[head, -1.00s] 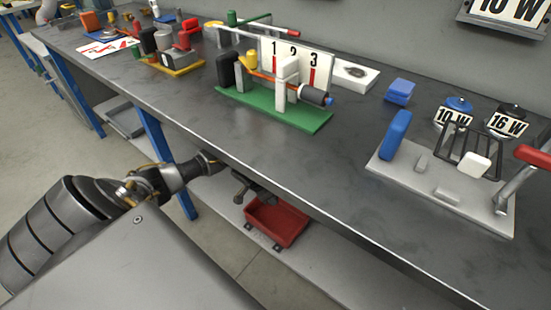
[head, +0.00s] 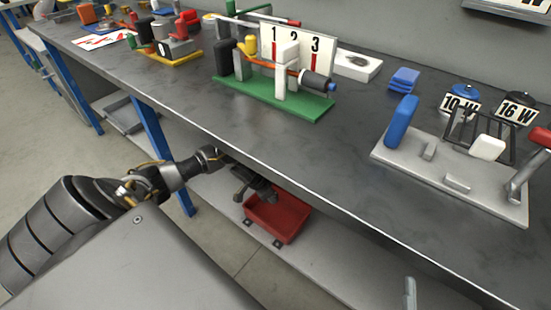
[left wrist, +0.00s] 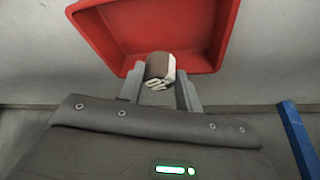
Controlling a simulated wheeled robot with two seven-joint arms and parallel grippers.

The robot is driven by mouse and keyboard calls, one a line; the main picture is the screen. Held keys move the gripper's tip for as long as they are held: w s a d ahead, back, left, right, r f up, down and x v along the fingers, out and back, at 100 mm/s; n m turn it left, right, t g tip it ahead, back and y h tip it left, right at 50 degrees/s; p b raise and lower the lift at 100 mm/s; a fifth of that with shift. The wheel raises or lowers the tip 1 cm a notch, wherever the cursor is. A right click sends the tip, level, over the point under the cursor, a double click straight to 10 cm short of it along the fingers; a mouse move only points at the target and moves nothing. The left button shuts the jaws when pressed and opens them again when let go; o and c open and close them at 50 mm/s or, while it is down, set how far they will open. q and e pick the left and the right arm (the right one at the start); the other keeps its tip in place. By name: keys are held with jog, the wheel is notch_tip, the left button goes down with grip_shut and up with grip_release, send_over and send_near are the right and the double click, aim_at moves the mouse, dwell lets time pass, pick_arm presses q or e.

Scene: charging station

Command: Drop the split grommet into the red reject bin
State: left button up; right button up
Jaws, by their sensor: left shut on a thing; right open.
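The red reject bin (head: 292,231) sits on the low shelf under the bench. In the left wrist view its tray (left wrist: 88,30) fills the top, right beyond my fingers. My left gripper (head: 262,190) is under the bench edge, over the near left part of the bin. In the left wrist view my left gripper (left wrist: 158,88) is shut on a small brown and pale piece, which looks like the split grommet (left wrist: 158,66). The grommet is hidden in the head view. A pale grey fingertip of my right gripper (head: 410,291) shows at the bottom right, the rest out of frame.
The bench top (head: 330,150) overhangs the shelf (head: 335,262) and its edge runs close to my left arm. A blue leg (head: 165,155) stands left of the arm. A green-based fixture (head: 275,98) and a grey-based fixture (head: 450,180) stand on the bench.

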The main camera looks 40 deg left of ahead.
pick_arm(q)
jog(key=o, duration=1)
jog(key=shift+o, duration=0.2)
jog(key=shift+r, duration=0.1)
jog(key=shift+s+r, duration=0.1)
jog(key=shift+r, duration=0.1)
jog(key=p+v, duration=0.4)
jog(key=v, duration=0.3)
pick_arm(e)
jog(key=d+f+m+g+h, duration=0.2)
jog(key=d+f+g+h, duration=0.4)
jog(key=f, duration=0.6)
jog(key=shift+w+g+h, duration=0.2)
jog(key=shift+g+h, duration=0.2)
jog(key=shift+h, duration=0.2)
pick_arm(q)
jog(key=shift+f, duration=0.1)
